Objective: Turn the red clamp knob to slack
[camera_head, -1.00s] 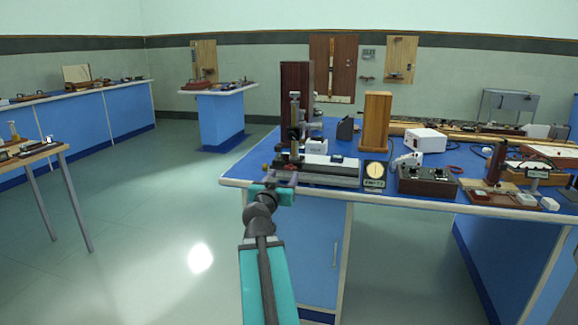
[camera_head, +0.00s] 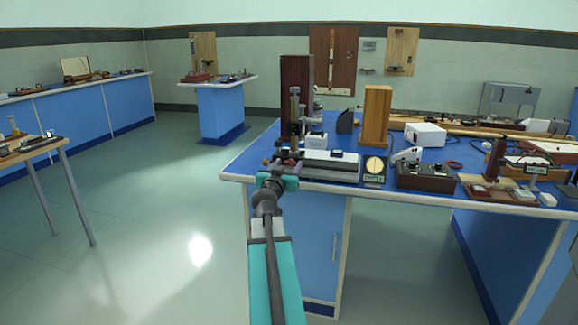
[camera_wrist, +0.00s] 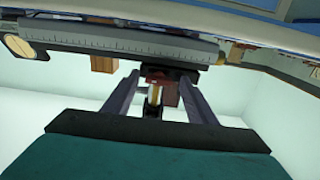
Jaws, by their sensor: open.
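A scale bench (camera_head: 330,168) with a grey ruled edge stands at the front left of the blue table; its ruled edge also shows in the wrist view (camera_wrist: 120,45). My gripper (camera_head: 282,166) is at the left end of this bench in the head view. In the wrist view my gripper (camera_wrist: 160,82) is open, with its two fingers apart. A dark red part (camera_wrist: 164,92), probably the clamp knob, shows between the fingers with a pale brass-coloured cylinder (camera_wrist: 155,96). I cannot tell whether either finger touches it. In the head view the knob is too small to make out clearly.
A dial box (camera_head: 374,167) and a dark control box (camera_head: 425,177) stand right of the bench. An upright post (camera_head: 294,120) rises near my gripper, and a wooden block (camera_head: 376,115) stands behind.

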